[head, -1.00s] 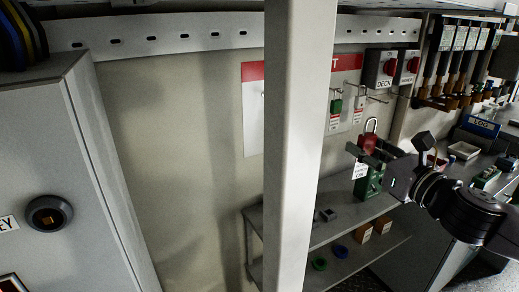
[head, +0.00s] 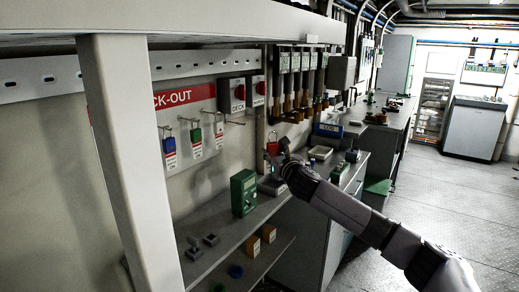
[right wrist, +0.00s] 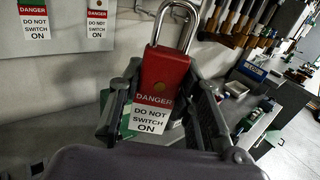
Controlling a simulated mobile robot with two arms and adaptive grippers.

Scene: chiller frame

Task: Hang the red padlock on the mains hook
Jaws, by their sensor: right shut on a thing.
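The red padlock (head: 272,146) is upright, shackle up, with a white and red danger tag. It also shows in the right wrist view (right wrist: 166,76), between the two fingers. My right gripper (head: 271,158) is shut on it, held in the air in front of the wall, right of the lock-out board (head: 186,98). Hooks stick out of the board. One holds a blue padlock (head: 169,145), one a green padlock (head: 196,135), and another a tagged lock (head: 218,130). A bare hook (head: 235,123) is below the DECK switch box (head: 238,93). I cannot read which hook is mains. My left gripper is out of view.
A pale post (head: 130,160) stands in front of the board's left side. A green box (head: 243,192) stands on the shelf (head: 205,232) below. Copper-ended bars (head: 295,95) are on the wall at the right. The floor at the right is clear.

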